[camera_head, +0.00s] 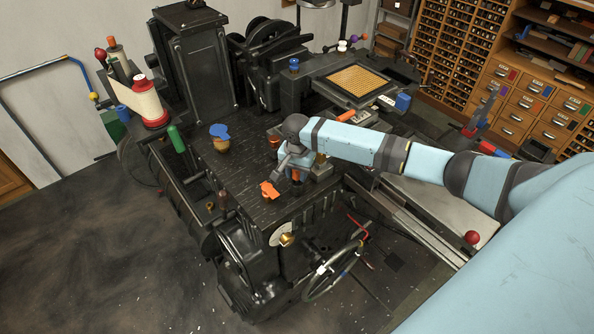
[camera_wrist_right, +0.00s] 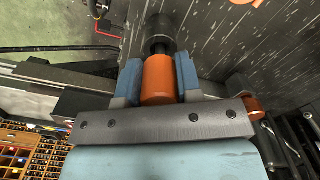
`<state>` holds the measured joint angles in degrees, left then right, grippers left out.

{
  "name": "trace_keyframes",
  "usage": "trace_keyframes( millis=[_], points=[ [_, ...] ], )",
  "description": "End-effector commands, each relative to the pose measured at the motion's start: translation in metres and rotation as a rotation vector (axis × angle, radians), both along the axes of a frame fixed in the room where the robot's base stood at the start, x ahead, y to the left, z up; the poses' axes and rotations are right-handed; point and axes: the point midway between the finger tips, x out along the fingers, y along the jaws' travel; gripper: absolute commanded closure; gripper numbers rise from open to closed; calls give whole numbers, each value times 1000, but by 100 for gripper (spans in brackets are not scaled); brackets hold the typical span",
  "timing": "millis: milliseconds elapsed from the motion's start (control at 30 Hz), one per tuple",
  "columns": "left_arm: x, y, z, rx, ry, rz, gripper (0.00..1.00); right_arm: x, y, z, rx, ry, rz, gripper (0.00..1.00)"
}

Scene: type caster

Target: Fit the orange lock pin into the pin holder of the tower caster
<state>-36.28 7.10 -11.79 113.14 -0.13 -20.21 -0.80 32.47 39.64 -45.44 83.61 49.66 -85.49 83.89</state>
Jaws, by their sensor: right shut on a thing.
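My right gripper (camera_wrist_right: 158,75) has its two blue fingers closed around an orange cylinder, the orange lock pin (camera_wrist_right: 158,80). Beyond the orange part is a black round piece (camera_wrist_right: 160,32); I cannot tell whether it belongs to the pin or is the pin holder. In the head view, the right gripper (camera_head: 294,165) is low over the right front part of the dark deck of the tower caster (camera_head: 240,175), with the pin's orange (camera_head: 296,175) showing below it. Whether the pin is seated is hidden. My left gripper is not in view.
A separate orange piece (camera_head: 269,191) lies on the deck just left of the gripper. A blue-topped brass jar (camera_head: 220,137) stands further left. A handwheel (camera_head: 330,272) projects at the front, and the black tower (camera_head: 200,65) rises behind. The deck's left part is mostly clear.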

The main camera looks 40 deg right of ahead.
Motion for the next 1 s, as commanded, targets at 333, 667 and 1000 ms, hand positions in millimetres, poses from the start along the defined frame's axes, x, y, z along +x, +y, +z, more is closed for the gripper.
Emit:
trace_keyframes(
  millis=[333, 667, 1000],
  points=[
    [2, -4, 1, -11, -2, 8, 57, 0, 0, -3, -1, 1, 0, 40],
    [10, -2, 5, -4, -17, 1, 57, 0, 0, -3, 0, 0, 0, 38],
    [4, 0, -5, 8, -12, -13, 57, 0, 0, 55, 0, -4, 1, 38]
  ],
)
